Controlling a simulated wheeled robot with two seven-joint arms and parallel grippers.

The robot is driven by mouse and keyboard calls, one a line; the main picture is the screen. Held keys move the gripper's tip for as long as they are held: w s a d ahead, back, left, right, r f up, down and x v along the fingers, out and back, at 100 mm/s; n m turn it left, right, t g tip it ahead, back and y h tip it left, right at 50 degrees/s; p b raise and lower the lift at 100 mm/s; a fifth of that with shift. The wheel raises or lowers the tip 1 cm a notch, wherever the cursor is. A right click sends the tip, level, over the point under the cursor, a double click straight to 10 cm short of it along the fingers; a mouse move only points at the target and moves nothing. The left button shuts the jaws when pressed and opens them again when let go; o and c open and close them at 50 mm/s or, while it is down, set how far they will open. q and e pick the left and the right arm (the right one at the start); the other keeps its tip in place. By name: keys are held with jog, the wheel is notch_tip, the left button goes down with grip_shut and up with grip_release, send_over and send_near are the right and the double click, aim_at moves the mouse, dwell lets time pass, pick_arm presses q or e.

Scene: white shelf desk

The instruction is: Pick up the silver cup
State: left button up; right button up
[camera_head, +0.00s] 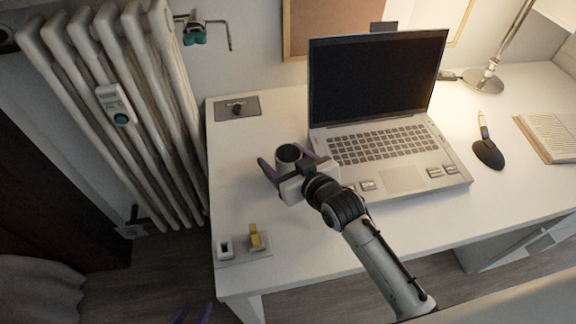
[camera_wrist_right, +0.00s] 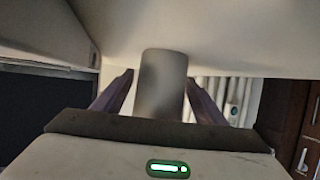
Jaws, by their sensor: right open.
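The silver cup (camera_head: 289,153) stands upright on the white desk, left of the laptop. It also shows in the right wrist view (camera_wrist_right: 160,82), in the middle between the two purple fingers. My right gripper (camera_head: 287,164) is open around the cup, one finger on each side.
The open laptop (camera_head: 385,145) is close right of the cup. A grey plate with a dark knob (camera_head: 238,108) lies behind left, and a small tray with a yellow piece (camera_head: 255,238) at front left. A radiator (camera_head: 150,100) stands left.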

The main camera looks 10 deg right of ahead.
jog(key=shift+w+a+f, duration=0.15)
jog(key=shift+w+f, duration=0.05)
jog(key=shift+w, duration=0.25)
jog(key=c, duration=1.2)
jog(key=shift+r, duration=0.1)
jog(key=s+d+r+m+h+p, duration=0.1)
jog(key=d+r, duration=0.2)
jog(key=r, duration=0.9)
jog(key=s+d+r+m+h, duration=0.1)
jog(key=d+r, duration=0.2)
jog(key=r, duration=0.9)
jog(key=s+d+r, duration=0.1)
jog(key=s+r, duration=0.1)
jog(key=s+d+r+m+h, duration=0.1)
jog(key=d+r, duration=0.1)
jog(key=s+d+r+h, duration=0.1)
jog(key=s+d+r, duration=0.1)
jog(key=r, duration=0.1)
jog(key=shift+s+d+m+t, duration=0.25)
jog(key=shift+s+m+t, duration=0.05)
jog(key=shift+s+t, duration=0.1)
jog(key=shift+w, duration=0.1)
